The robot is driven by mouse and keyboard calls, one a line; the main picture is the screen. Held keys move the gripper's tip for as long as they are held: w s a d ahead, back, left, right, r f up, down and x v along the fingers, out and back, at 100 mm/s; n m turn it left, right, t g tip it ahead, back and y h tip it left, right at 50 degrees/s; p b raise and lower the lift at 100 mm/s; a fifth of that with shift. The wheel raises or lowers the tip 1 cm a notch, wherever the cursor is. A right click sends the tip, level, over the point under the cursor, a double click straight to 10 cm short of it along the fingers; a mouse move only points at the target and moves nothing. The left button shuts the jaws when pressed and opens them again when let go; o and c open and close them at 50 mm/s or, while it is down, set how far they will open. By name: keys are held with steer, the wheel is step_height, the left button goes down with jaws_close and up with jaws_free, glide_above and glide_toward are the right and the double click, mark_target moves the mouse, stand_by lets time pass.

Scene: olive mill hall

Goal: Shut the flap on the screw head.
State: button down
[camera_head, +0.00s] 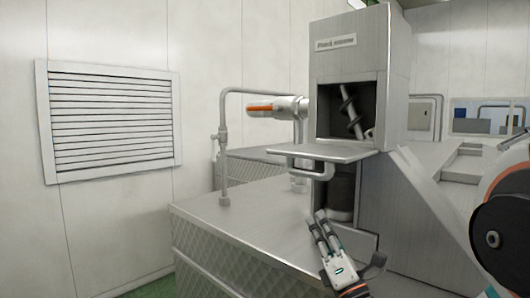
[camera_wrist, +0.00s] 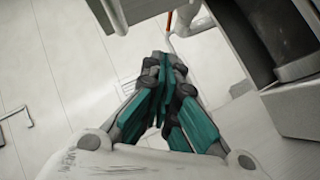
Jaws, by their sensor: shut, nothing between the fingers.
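The screw head (camera_head: 360,70) is a tall grey metal box with a square opening that shows a dark screw (camera_head: 351,108) inside. Its flap (camera_head: 322,151) hangs open, standing out nearly level below the opening, with a loop handle (camera_head: 302,171) under it. My gripper (camera_head: 320,218) is shut and empty, below the flap and in front of the dark cylinder under the head. It is apart from the flap. In the wrist view the closed teal-padded fingers (camera_wrist: 165,62) point up the picture. A grey edge at the top there may be the flap; I cannot tell.
A metal bench (camera_head: 215,218) with a quilted front lies left of my gripper. A bent pipe (camera_head: 222,140) and a cylinder with an orange band (camera_head: 262,107) stand left of the head. A sloped metal housing (camera_head: 425,205) is at right. A louvred vent (camera_head: 112,120) is on the wall.

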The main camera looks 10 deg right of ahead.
mark_target(289, 173)
steer(key=w+a+r+n+g+y+p, duration=0.2)
steer(key=a+r+n+y+p, duration=0.4)
steer(key=r+n+y, duration=0.4)
steer(key=shift+w+a+r+n+g+y+p, duration=0.4)
steer(key=shift+r+n, duration=0.65)
steer(key=shift+n, duration=0.95)
steer(key=shift+r+h, duration=0.1)
steer(key=shift+h, duration=0.2)
